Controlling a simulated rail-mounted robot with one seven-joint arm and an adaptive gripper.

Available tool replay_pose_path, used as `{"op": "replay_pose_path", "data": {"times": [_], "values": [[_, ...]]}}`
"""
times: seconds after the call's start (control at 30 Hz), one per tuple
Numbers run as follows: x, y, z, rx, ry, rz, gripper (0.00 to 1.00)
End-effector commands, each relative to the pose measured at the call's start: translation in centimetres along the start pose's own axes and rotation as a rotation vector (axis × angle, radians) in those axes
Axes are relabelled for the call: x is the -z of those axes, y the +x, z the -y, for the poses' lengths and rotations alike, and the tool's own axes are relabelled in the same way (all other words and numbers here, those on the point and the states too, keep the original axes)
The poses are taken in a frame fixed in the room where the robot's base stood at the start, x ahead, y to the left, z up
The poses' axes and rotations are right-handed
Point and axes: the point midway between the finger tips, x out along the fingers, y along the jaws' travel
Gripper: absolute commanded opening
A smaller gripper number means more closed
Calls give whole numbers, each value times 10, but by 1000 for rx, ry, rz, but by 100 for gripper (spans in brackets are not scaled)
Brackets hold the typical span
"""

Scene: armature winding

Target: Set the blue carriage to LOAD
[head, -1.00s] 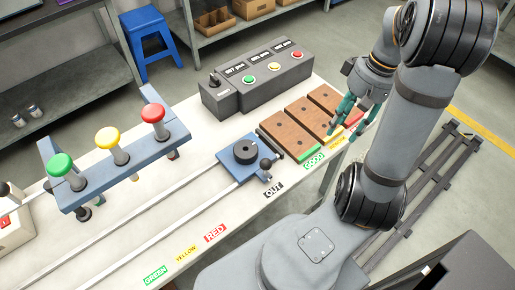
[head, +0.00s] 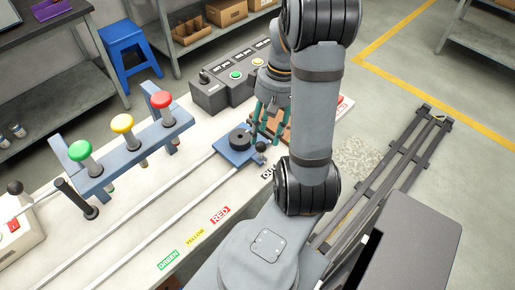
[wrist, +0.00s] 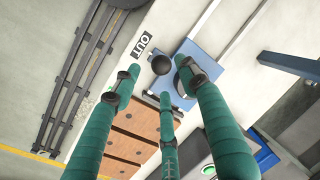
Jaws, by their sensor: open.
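The blue carriage (head: 231,155) sits on two pale rails at their right end, beside the OUT label (head: 267,172). It bears a black round piece (head: 240,138) and a black ball knob (head: 261,146). In the wrist view the carriage plate (wrist: 203,58) and ball knob (wrist: 161,64) show between and beyond my fingers. My gripper (head: 266,128) is open, with its green fingers just right of the carriage. In the wrist view my gripper (wrist: 160,80) has its fingers spread around the knob's area; I cannot tell whether any touches it. I can read no LOAD label.
A blue rack with green (head: 80,151), yellow (head: 122,124) and red (head: 161,100) knobs stands left of the rails. A grey button box (head: 225,88) stands behind. Wooden blocks (wrist: 125,145) lie beside the carriage. RED (head: 220,215), YELLOW and GREEN labels line the front edge.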

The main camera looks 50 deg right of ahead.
Motion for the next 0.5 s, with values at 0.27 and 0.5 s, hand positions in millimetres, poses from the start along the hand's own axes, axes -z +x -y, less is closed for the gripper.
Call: {"op": "replay_pose_path", "data": {"times": [0.27,0.5], "values": [[0,47,0,2,0,2,43],[0,58,0,0,-1,0,43]]}}
